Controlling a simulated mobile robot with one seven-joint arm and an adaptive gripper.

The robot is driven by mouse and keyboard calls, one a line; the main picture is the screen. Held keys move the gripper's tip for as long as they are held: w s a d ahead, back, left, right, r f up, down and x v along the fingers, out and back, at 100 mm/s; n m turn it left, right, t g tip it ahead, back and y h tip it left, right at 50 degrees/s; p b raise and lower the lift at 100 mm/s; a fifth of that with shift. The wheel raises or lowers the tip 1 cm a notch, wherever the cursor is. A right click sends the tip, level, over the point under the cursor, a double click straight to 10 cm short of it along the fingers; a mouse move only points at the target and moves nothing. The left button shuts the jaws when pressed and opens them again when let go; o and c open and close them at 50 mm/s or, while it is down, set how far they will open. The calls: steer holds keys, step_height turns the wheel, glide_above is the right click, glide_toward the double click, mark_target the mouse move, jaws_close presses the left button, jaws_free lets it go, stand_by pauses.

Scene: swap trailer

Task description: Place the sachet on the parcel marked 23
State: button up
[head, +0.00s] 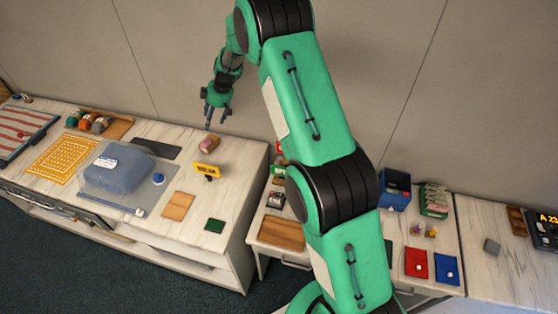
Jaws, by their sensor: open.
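My gripper (216,116) is open and empty, hanging fingers-down above the back right of the left counter. A small pink and tan object (209,144) lies below it on the counter, apart from the fingers; I cannot tell if this is the sachet. A soft blue-grey parcel (122,177) with a white label lies on a clear sheet at the middle of the left counter; its marking is too small to read. Flat red (416,263) and blue (447,269) pouches lie on the right counter.
A yellow sign (206,170) stands right of the parcel. A blue bin (396,190) stands right of my arm. A display (546,231) reads "A 23".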

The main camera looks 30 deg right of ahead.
steer(key=s+a+r+m+h, duration=0.15)
steer(key=s+r+m, duration=0.25)
steer(key=s+r, duration=2.35)
steer(key=s+r+m+t+h, duration=0.1)
steer(key=s+r+m, duration=0.1)
steer(key=s, duration=1.4)
steer(key=s+d+r+m+t, duration=0.1)
steer(key=s+r+m, duration=0.1)
steer(key=s, duration=1.4)
steer(key=shift+d+r+m+h, duration=0.25)
steer(key=shift+d+m+h, duration=0.1)
steer(key=shift+m, duration=0.15)
step_height(320, 180, down, 9)
steer(key=b, duration=0.9)
